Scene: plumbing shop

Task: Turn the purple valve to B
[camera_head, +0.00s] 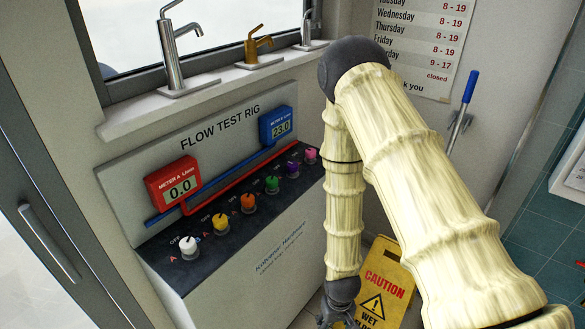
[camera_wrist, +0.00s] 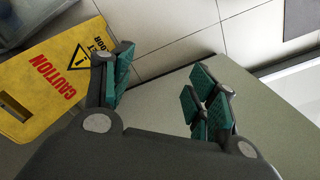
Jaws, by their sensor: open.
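The purple valve (camera_head: 292,169) is on the dark top panel of the flow test rig (camera_head: 222,125), between the green valve (camera_head: 272,185) and the pink valve (camera_head: 310,156). Which mark its knob points at is too small to tell. My gripper (camera_head: 338,318) hangs low in front of the rig's right side, well below and apart from the valves, partly cut off by the frame edge. In the wrist view my gripper (camera_wrist: 158,92) is open and empty, with its fingers pointing toward the floor; no valve shows there.
White (camera_head: 188,244), yellow (camera_head: 220,224) and orange (camera_head: 248,203) valves stand in the same row. Red meter A (camera_head: 172,185) reads 0.0; blue meter B (camera_head: 276,125) reads 23.0. A yellow caution sign (camera_head: 388,280) stands close beside my gripper. Faucets stand on the ledge.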

